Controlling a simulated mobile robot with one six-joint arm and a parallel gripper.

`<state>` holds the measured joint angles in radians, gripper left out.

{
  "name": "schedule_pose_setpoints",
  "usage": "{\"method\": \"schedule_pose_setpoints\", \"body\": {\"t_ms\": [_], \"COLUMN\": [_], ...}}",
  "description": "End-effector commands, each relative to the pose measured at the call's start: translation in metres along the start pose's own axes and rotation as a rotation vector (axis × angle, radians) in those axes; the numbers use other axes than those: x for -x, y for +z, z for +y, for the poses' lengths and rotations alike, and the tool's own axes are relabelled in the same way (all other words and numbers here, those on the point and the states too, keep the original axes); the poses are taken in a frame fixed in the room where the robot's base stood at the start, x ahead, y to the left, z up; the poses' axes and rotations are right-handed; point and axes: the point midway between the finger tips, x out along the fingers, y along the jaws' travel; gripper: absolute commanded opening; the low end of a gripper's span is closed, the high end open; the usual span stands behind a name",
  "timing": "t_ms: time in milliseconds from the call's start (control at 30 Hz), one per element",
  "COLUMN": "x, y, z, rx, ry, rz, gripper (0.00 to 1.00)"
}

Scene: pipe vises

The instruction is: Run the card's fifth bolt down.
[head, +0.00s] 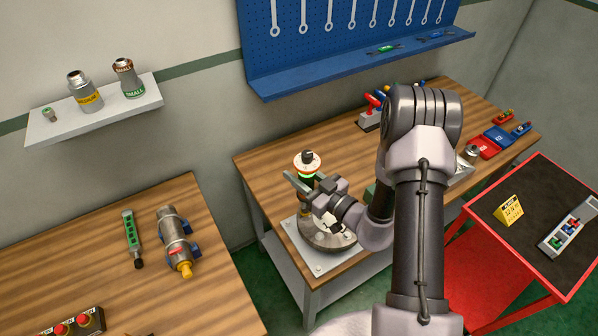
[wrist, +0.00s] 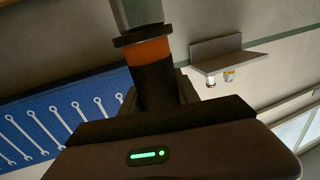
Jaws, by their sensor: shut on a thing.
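My gripper (head: 312,190) is shut on an upright tool (head: 307,162) above the middle bench. The tool has a dark knob, a white disc with red marks and a green band on top. In the wrist view the same tool (wrist: 150,75) shows a black body, an orange band and a grey shaft, with the gripper's dark palm in front. Below it a round grey flange (head: 325,241) sits on a pale square plate (head: 300,262). My gripper and arm hide much of the flange; its bolts and the tool's lower tip cannot be made out. A yellow card (head: 508,210) stands on the red cart, its writing too small to read.
The red cart (head: 485,290) also bears a grey tray (head: 568,228) of small coloured parts. A rack of coloured-handled tools (head: 370,118) stands at the bench's back. The left bench (head: 100,255) holds a green-faced tool (head: 131,238) and a metal cylinder (head: 175,235).

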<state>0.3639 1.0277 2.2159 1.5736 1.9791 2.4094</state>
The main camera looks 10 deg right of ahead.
Motion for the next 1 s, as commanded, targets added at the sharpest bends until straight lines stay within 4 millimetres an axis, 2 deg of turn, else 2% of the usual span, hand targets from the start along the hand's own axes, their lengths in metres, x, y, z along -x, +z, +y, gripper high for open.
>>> {"method": "schedule_pose_setpoints", "body": {"t_ms": [167,800,1000], "x": [0.001,0.001,0.001], "y": [0.002,-0.045,-0.051], "z": [-0.002,0.000,0.000], "rx": [-0.005,-0.001,-0.001], "ry": [-0.003,0.000,0.000], "rz": [-0.008,0.000,0.000], "gripper": [0.00,0.00,0.00]}}
